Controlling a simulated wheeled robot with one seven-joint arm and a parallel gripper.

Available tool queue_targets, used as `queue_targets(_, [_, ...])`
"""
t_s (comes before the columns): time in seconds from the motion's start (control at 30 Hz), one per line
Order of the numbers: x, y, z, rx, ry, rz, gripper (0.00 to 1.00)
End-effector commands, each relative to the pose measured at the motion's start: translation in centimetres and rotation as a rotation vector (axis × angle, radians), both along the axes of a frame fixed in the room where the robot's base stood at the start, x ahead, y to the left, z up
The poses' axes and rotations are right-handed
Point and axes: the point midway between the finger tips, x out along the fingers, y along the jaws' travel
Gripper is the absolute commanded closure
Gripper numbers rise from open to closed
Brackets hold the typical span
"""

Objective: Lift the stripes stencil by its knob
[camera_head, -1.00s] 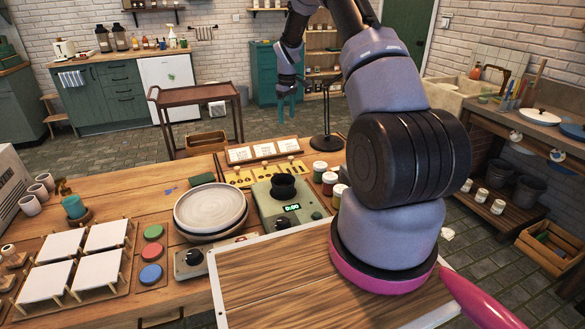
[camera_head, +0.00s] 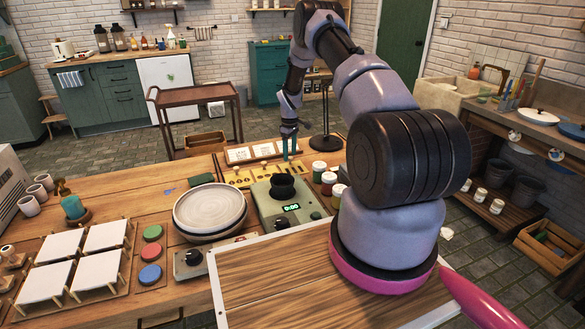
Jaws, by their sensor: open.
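My gripper (camera_head: 290,152) hangs from my arm with its teal fingers pointing down, a small gap between them. It is open and appears empty. Just below the fingertips is a row of yellow stencils (camera_head: 241,178) with small knobs on a wooden rack at the back of the table. The fingers are over the right end of this row, near a knob there. Whether they are around or above that knob I cannot tell. The stencil patterns are too small to read, so I cannot tell which is the stripes stencil.
Paint jars (camera_head: 329,183) and a black lamp stand (camera_head: 326,142) are close on the right.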

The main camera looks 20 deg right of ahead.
Motion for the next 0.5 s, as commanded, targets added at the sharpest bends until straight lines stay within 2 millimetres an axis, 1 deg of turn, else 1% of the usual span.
queue_targets(0.03, [-0.1,-0.1,-1.0,0.0,0.002,0.0,0.33])
queue_targets(0.1, [-0.1,-0.1,-2.1,0.0,0.002,0.0,0.33])
queue_targets(0.2, [-0.1,-0.1,-3.0,-0.001,0.001,0.001,0.33])
queue_targets(0.4, [0.0,-0.1,-3.1,-0.001,-0.001,0.0,0.33])
queue_targets(0.43, [0.0,-0.1,-3.1,-0.001,-0.001,0.0,0.41])
queue_targets(0.47, [0.0,-0.1,-3.1,-0.001,-0.001,0.0,0.53])
queue_targets(0.5, [0.0,-0.1,-3.1,0.0,0.0,0.0,0.68])
